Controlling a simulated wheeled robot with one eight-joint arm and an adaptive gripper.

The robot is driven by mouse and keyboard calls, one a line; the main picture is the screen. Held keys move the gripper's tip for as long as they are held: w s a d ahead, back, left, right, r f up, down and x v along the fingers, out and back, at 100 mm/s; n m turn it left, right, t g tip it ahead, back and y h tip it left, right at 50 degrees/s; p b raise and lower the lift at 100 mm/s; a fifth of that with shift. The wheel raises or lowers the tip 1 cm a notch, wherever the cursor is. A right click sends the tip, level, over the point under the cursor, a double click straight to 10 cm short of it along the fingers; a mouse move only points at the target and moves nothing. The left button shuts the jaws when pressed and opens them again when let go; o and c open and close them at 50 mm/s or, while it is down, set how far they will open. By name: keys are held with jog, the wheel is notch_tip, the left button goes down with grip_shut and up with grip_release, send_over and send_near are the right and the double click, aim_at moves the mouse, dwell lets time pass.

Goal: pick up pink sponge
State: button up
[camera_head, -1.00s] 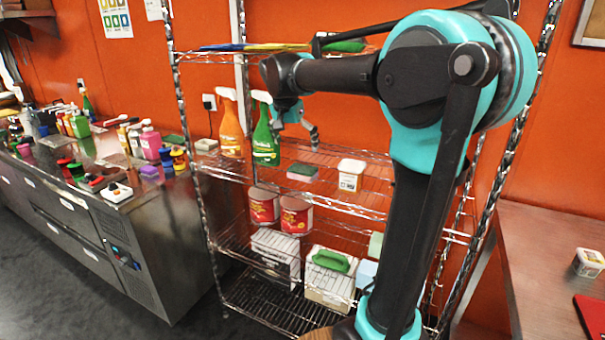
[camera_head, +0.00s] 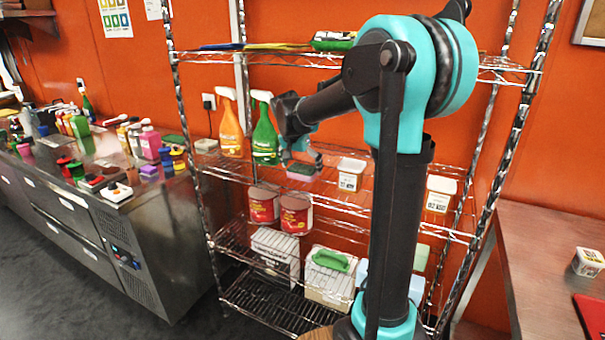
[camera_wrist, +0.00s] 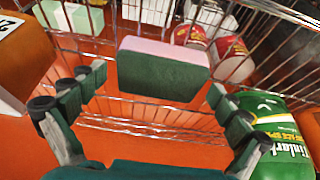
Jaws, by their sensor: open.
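The pink sponge (camera_wrist: 163,72) has a dark green scouring side and a pink side. It lies on the upper-middle wire shelf and also shows in the head view (camera_head: 301,171). My gripper (camera_wrist: 155,92) is open, with one finger to each side of the sponge in the wrist view. The fingertips appear close to the sponge's near side, and I see no clear contact. In the head view my gripper (camera_head: 303,160) is at the sponge and partly covers it.
A green spray bottle (camera_head: 265,135) stands close to the left of the sponge, with an orange one (camera_head: 230,130) beyond it. A white-lidded tub (camera_head: 351,175) stands to the right. Red cans (camera_head: 263,206) stand on the shelf below. Another shelf (camera_head: 290,58) lies above.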

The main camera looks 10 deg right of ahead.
aim_at(304, 167)
jog(key=c, duration=0.7)
jog(key=shift+r, duration=0.15)
jog(key=shift+r, duration=0.55)
notch_tip(304, 167, up, 2)
jog(key=shift+r, duration=0.1)
jog(key=s+a, duration=0.3)
jog(key=s, duration=0.2)
jog(key=s+a, duration=0.7)
jog(key=s, duration=0.2)
jog(key=shift+s+a, duration=0.3)
jog(key=shift+a, duration=0.05)
